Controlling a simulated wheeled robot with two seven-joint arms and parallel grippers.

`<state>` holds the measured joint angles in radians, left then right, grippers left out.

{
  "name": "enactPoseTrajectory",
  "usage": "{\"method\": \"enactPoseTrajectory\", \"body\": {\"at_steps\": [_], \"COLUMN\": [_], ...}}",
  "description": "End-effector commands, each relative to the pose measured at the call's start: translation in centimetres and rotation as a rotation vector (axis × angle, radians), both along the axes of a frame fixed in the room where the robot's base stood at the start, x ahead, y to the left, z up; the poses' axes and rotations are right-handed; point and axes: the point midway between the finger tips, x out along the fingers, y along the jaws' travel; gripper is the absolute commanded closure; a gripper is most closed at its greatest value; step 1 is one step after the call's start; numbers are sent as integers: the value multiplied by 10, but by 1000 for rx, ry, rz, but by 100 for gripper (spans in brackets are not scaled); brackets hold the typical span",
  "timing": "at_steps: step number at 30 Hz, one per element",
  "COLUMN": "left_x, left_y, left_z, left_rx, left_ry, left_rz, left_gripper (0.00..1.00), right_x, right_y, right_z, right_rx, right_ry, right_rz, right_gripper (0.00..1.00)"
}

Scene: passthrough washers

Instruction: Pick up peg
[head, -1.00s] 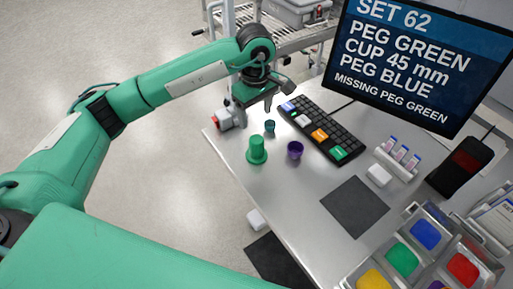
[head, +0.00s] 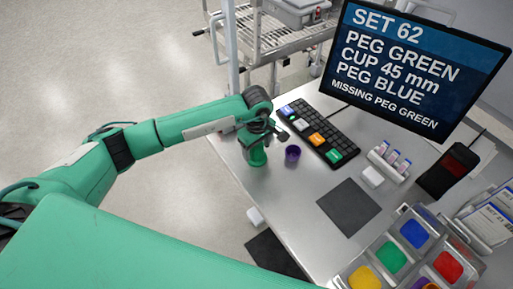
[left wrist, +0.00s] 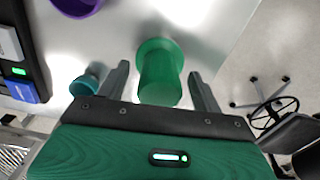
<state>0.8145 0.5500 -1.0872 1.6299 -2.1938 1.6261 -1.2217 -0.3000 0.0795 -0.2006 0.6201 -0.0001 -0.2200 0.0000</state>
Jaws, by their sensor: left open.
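The green peg (head: 257,159) stands upright on its wide round base near the left edge of the table. My left gripper (head: 260,140) is at the peg's upper part and hides some of it in the head view. In the left wrist view, the peg (left wrist: 160,72) lies between the two spread fingers of my left gripper (left wrist: 161,84), with a gap on each side. The gripper is open. My right gripper is not in view.
A purple cup (head: 292,153) stands right of the peg. A keyboard (head: 318,132), monitor (head: 420,65), dark mat (head: 352,208) and bins with coloured pieces (head: 391,256) lie further right.

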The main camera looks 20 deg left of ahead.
Motion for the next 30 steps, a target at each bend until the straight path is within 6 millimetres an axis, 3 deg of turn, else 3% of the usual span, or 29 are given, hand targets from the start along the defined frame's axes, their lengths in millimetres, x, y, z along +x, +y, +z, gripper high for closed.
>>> {"method": "enactPoseTrajectory", "body": {"at_steps": [9,17,30], "left_x": [0,0,1], "left_y": [0,0,0], "left_z": [-7,-7,2], "left_rx": [0,0,-1], "left_ry": [0,0,-4], "left_rz": [-1,-1,-1], "left_gripper": [33,82,82], "right_x": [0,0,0], "right_y": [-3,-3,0], "right_z": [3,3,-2], "right_rx": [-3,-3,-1], "right_ry": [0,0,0], "right_rz": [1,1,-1], "right_gripper": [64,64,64]}}
